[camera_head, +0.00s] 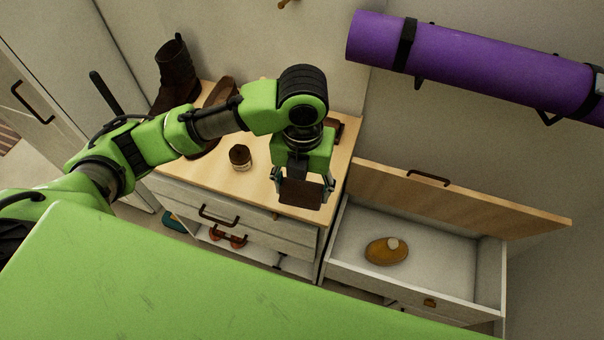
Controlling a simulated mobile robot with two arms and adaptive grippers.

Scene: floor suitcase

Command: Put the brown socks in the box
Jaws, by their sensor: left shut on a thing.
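My left gripper (301,196) is shut on a dark brown, flat, squarish thing (300,191), which looks like the brown socks. It hangs above the front right edge of the wooden-topped cabinet, left of the open box. The box (410,289) is at the lower right, with white inner walls and its wooden lid (455,192) raised at the back. My right gripper is out of view.
A tan oval thing (386,252) with a pale round top lies inside the box. On the cabinet top (262,186) stand a small dark jar (240,157) and dark boots (176,75). A purple rolled mat (470,60) hangs on the wall. Most of the box floor is clear.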

